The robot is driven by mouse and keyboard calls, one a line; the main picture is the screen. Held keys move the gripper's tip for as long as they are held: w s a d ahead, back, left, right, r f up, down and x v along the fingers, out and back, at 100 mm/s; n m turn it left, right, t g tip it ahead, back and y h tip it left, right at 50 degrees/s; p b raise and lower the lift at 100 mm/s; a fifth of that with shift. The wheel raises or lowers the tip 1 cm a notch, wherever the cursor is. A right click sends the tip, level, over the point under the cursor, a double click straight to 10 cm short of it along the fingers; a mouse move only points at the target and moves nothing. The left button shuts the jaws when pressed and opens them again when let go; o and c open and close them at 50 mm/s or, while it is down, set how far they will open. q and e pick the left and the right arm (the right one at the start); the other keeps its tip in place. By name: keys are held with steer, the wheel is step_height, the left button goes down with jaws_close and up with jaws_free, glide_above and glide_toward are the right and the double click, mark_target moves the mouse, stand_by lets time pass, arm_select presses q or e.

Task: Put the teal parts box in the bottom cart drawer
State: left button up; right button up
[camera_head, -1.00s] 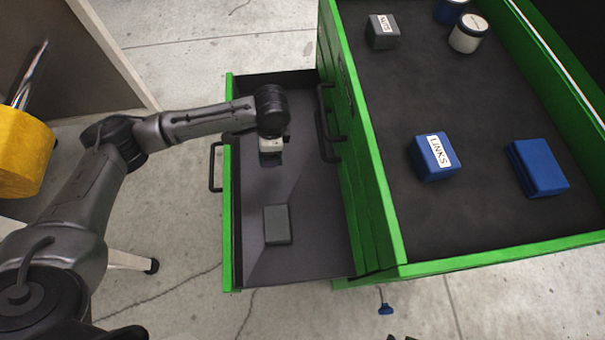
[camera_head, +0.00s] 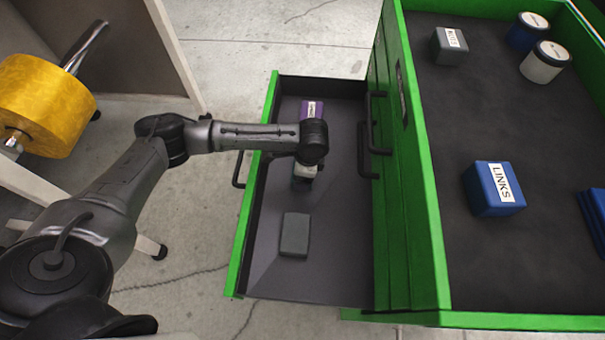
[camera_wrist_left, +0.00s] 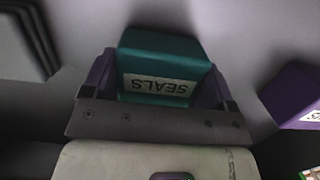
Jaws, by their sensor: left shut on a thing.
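My left gripper (camera_wrist_left: 155,88) is shut on the teal parts box (camera_wrist_left: 160,65), which has a white label reading SEALS. In the head view my left gripper (camera_head: 304,174) is over the middle of the open lower cart drawer (camera_head: 262,272), and it hides most of the teal box. Whether the box touches the drawer floor I cannot tell. A purple box (camera_head: 311,110) lies at the drawer's far end, and a grey box (camera_head: 295,235) lies nearer. The purple box (camera_wrist_left: 293,95) also shows at the right of the wrist view. My right gripper is not in view.
The green cart's top compartment (camera_head: 400,60) holds a blue LINKS box (camera_head: 494,189), a grey box (camera_head: 450,46), another blue box (camera_head: 597,215) and two jars. A yellow roll (camera_head: 42,103) is at the left. Bare drawer floor lies between the grey box and my gripper.

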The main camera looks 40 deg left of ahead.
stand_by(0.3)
arm_select(q)
steer(key=o, duration=0.9)
steer(key=shift+f, duration=0.15)
steer(key=r+p, duration=0.2)
steer(key=r, duration=0.1)
steer(key=r+p, duration=0.2)
steer(key=r, duration=0.2)
steer(key=w+d+r+p, duration=0.1)
steer(key=r+p, duration=0.1)
steer(key=r, duration=0.2)
steer(key=shift+d+p, duration=0.1)
steer(key=shift+p, duration=0.2)
steer(key=shift+w+d+r+p, duration=0.1)
steer(key=shift+r+p, duration=0.2)
steer(key=shift+r, duration=0.35)
